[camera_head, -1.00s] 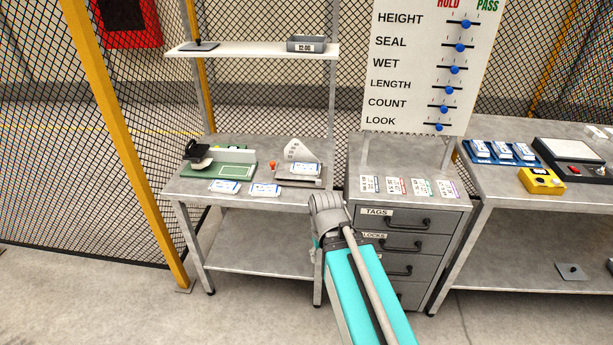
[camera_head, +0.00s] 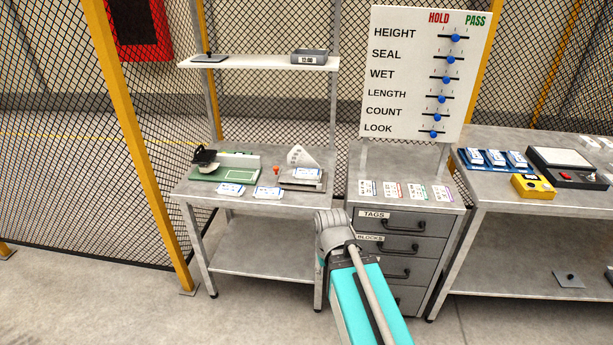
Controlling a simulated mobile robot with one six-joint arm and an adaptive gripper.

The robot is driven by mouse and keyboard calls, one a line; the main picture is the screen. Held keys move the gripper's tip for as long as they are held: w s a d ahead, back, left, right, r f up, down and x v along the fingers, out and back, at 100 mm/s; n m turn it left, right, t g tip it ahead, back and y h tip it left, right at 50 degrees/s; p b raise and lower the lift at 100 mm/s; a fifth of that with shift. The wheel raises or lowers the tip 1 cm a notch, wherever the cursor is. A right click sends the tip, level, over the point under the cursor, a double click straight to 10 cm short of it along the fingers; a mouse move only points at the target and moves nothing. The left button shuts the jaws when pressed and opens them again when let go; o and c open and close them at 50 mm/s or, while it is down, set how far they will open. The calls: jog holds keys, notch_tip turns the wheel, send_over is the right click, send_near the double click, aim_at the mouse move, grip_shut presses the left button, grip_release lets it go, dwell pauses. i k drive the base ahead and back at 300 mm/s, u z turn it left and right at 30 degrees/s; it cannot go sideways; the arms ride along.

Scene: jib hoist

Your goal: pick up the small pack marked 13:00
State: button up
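Several small white and blue packs are in view, and their print is too small to read, so I cannot tell which is marked 13:00. One pack (camera_head: 231,189) and another pack (camera_head: 267,193) lie at the front of the left bench (camera_head: 240,206). A third pack (camera_head: 308,174) lies on a grey device on that bench. More packs (camera_head: 495,158) lie in a row on a blue holder on the right bench. My arm's teal link and grey joint reach up at the bottom centre, in front of the drawer cabinet. My gripper's fingers do not show.
A shelf (camera_head: 262,63) above the left bench holds a grey bin (camera_head: 309,57) with a time label. The drawer cabinet (camera_head: 395,197) carries several printed cards. The right bench holds a yellow box (camera_head: 533,186) and a scale-like device (camera_head: 566,166). A yellow post (camera_head: 140,140) and mesh fence stand left.

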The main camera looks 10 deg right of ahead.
aim_at(312, 174)
jog(key=z, duration=0.6)
jog(key=i, duration=0.95)
jog(key=u, duration=0.05)
